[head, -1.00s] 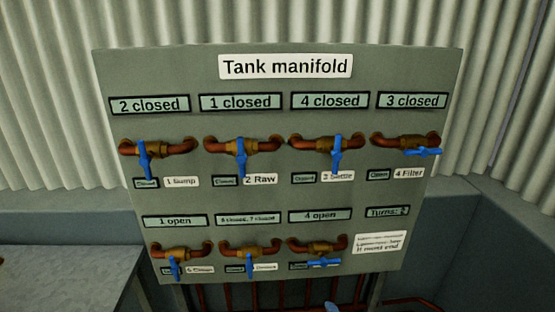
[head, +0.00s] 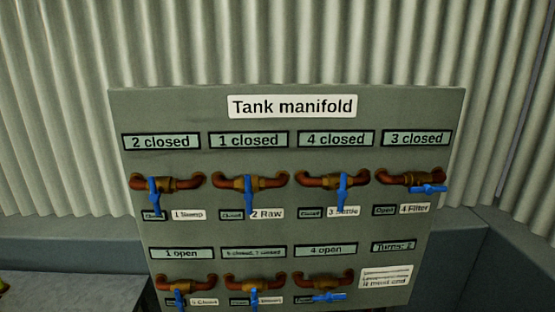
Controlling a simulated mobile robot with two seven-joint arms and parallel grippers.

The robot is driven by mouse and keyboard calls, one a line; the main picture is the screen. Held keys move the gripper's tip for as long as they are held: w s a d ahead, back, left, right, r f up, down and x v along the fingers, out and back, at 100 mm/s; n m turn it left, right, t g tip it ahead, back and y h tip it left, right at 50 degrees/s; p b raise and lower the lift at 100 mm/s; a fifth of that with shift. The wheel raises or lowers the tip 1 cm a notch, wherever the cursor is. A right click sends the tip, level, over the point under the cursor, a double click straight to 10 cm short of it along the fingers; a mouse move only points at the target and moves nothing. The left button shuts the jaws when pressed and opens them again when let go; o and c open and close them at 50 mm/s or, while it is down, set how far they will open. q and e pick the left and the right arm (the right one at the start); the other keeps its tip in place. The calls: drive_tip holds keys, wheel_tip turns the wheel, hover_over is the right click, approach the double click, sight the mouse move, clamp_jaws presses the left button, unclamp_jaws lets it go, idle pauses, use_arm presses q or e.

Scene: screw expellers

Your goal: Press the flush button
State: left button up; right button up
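No flush button can be made out in the head view. The tank manifold panel (head: 285,229) fills the middle, a grey board with a white "Tank manifold" sign (head: 293,106). Its upper row has brass valves on copper pipes with blue handles: 1 Sump (head: 154,197), 2 Raw (head: 249,196) and 3 Settle (head: 342,193) hang down, while 4 Filter (head: 428,188) lies sideways. In the lower row two handles point down and the right one (head: 328,297) lies sideways. Display plates read "2 closed", "1 closed", "4 closed", "3 closed". Neither gripper is in view.
A corrugated wall (head: 280,40) stands behind the panel. A grey tabletop (head: 70,291) is at the lower left, with a small yellow-green thing cut off at the left edge. A low blue-grey wall (head: 490,270) is at the right.

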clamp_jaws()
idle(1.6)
